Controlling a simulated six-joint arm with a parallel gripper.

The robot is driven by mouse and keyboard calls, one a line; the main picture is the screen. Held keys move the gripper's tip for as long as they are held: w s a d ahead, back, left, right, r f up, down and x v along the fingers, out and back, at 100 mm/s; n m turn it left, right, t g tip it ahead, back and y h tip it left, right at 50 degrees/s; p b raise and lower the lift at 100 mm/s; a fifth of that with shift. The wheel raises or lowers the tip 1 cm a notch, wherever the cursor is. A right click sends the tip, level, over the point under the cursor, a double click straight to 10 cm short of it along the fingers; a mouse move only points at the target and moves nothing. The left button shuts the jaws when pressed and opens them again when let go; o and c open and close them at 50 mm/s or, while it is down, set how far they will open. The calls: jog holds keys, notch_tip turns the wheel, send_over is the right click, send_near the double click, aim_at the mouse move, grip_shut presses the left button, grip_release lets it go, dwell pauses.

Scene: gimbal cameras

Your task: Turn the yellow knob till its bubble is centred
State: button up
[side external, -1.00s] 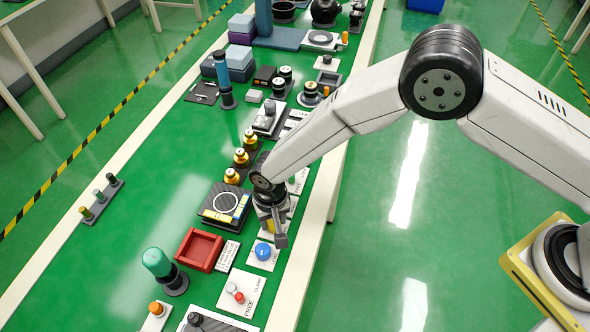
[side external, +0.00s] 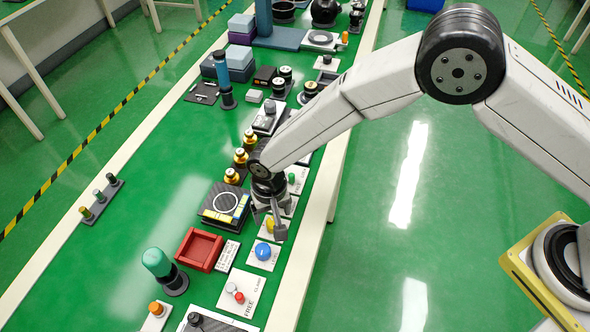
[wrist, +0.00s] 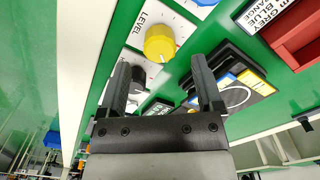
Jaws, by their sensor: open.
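The yellow knob (side external: 270,224) is on a pale plate at the right side of the green table. In the wrist view the yellow knob (wrist: 159,43) shows a ribbed side, beside the printed word LEVEL. My gripper (side external: 270,218) is open above the knob; in the wrist view my gripper (wrist: 160,63) has its two dark fingers apart, pointing towards the knob and holding nothing. A dark square device (side external: 210,218) with a ring and yellow and blue strips stands left of the knob. I cannot make out a bubble.
A blue knob (side external: 263,251) sits on its own plate just nearer than the yellow knob. A red tray (side external: 199,250) is left of it. Several brass weights (side external: 240,157) stand farther back. The table's left strip is mostly clear.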

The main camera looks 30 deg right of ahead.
aim_at(273, 221)
jog(key=shift+r, duration=2.35)
jog(key=shift+d, duration=0.15)
jog(key=s+d+r+t, duration=0.15)
jog(key=d+r, duration=0.25)
jog(key=d, duration=0.4)
jog(key=s+d+r, duration=0.2)
jog(key=d+r, duration=0.2)
jog(key=d, duration=0.5)
jog(key=s+d+r, duration=0.1)
jog(key=d+r, duration=0.3)
jog(key=d, duration=0.4)
jog(key=s+d+r+n+t, duration=0.1)
jog(key=s+d, duration=0.6)
jog(key=shift+s, duration=0.4)
jog(key=shift+r, duration=0.1)
